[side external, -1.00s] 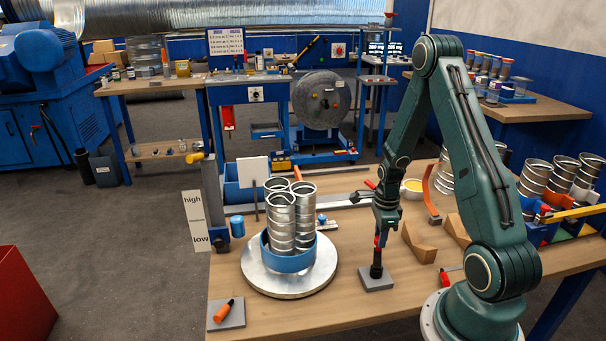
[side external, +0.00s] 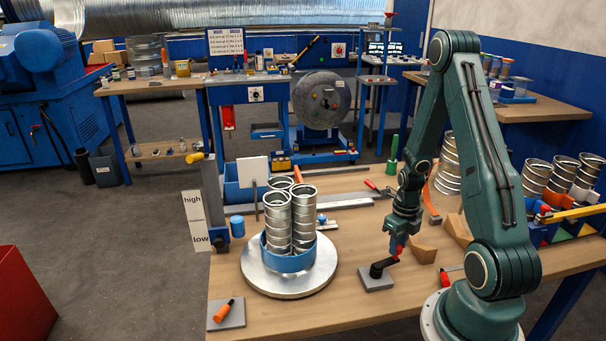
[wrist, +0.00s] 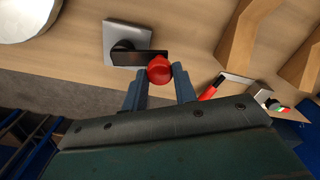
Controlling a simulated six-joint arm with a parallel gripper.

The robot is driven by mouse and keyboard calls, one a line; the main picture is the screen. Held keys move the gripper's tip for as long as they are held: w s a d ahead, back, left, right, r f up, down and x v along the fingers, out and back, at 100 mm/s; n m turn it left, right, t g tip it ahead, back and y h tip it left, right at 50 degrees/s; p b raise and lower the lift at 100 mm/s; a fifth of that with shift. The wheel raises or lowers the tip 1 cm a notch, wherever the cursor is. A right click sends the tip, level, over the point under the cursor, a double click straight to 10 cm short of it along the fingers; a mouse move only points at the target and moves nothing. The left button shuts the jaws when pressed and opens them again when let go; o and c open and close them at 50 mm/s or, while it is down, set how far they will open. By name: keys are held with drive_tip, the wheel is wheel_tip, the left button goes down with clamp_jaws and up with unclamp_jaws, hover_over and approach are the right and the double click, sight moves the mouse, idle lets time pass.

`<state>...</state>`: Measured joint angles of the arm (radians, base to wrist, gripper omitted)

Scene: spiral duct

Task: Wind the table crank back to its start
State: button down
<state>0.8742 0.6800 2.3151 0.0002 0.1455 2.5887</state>
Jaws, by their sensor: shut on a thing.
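The table crank is a black hub and arm (side external: 379,268) on a grey square base plate (side external: 376,281), near the front middle of the table. Its red knob (wrist: 159,69) sits between my fingertips in the wrist view. My gripper (side external: 396,252) is shut on this knob, with the fingers pointing down. In the wrist view my gripper (wrist: 159,80) has one finger on each side of the knob. The crank arm points right from the hub in the side view. A round metal turntable (side external: 290,287) with a blue ring holding several metal duct pieces (side external: 290,220) stands left of the crank.
Wooden V-shaped blocks (side external: 423,251) stand just right of my gripper. A red-handled tool (side external: 446,277) lies near my base. A grey plate with an orange-handled piece (side external: 224,312) is at the front left corner. A high/low sign (side external: 196,222) stands at the left edge.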

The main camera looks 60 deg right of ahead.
drive_tip(key=shift+s+a+m, duration=0.4)
drive_tip(key=shift+s+m, duration=0.05)
drive_tip(key=shift+m, duration=0.6)
drive_tip(key=shift+s+a+m, duration=0.35)
drive_tip(key=shift+s+m, duration=0.05)
drive_tip(key=shift+m, duration=0.65)
drive_tip(key=c, duration=1.1)
unclamp_jaws()
drive_tip(key=shift+r, duration=0.1)
wheel_tip(320, 180, up, 14)
drive_tip(key=shift+f, duration=0.2)
